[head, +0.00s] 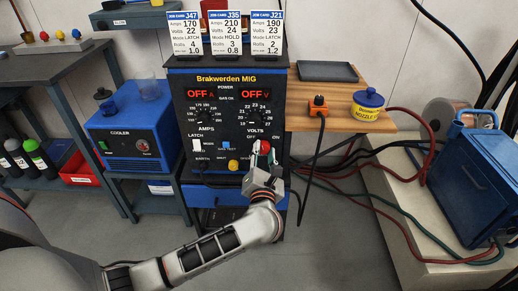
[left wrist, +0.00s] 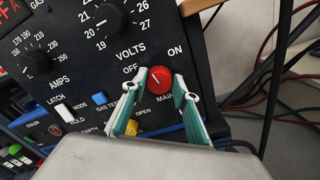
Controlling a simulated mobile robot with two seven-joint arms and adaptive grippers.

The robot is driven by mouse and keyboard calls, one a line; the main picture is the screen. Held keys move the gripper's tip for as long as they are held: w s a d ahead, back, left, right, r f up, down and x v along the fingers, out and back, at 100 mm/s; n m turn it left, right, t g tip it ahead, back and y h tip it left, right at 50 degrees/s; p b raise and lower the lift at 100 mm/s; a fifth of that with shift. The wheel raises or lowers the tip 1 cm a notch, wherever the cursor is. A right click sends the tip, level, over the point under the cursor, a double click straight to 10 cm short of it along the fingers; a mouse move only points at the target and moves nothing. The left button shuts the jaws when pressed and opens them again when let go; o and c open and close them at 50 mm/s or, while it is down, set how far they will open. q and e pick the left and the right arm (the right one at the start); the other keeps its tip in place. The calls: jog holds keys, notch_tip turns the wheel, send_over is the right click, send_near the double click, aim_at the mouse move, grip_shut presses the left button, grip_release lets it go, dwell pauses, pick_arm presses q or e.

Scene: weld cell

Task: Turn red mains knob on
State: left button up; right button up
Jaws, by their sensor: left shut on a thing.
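The red mains knob (head: 265,146) is at the lower right of the front of the Brakwerden MIG welder (head: 183,120). My left gripper (head: 262,158) reaches up to it from below. In the left wrist view the red knob (left wrist: 160,80) sits between the green-and-white fingertips of my left gripper (left wrist: 160,90), which is shut on it. The OFF label is up and left of the knob, ON is up and right. Which label its pale mark points at is hard to tell. Both welder displays (head: 200,93) read OFF. My right gripper is not in view.
The VOLTS knob (left wrist: 110,20), white LATCH/HOLD switch (left wrist: 65,113), blue gas test button (left wrist: 102,124) and yellow knob (left wrist: 130,127) are close by. Cables (head: 318,150) hang right of the welder. A blue cooler (head: 120,130) stands at left. Job cards (head: 225,33) stand on top.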

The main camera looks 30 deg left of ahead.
pick_arm(q)
jog(key=m+p, duration=0.1)
jog(key=r+m+p, duration=0.1)
jog(key=shift+w+m, duration=0.1)
jog(key=shift+m, duration=0.3)
jog(key=shift+m+p, duration=0.75)
jog(key=shift+m, duration=0.15)
jog(key=shift+d+f+m+p, duration=0.1)
jog(key=shift+f+m+p, duration=0.05)
jog(key=shift+m+p, duration=0.65)
jog(key=m+p, duration=0.1)
jog(key=m, duration=0.2)
jog(key=shift+f+p, duration=0.25)
jog(key=shift+p, duration=0.1)
jog(key=shift+f+m+p, duration=0.15)
jog(key=shift+m+p, duration=0.25)
jog(key=shift+m, duration=0.4)
jog(key=shift+f+m, duration=0.1)
jog(key=shift+m, duration=0.2)
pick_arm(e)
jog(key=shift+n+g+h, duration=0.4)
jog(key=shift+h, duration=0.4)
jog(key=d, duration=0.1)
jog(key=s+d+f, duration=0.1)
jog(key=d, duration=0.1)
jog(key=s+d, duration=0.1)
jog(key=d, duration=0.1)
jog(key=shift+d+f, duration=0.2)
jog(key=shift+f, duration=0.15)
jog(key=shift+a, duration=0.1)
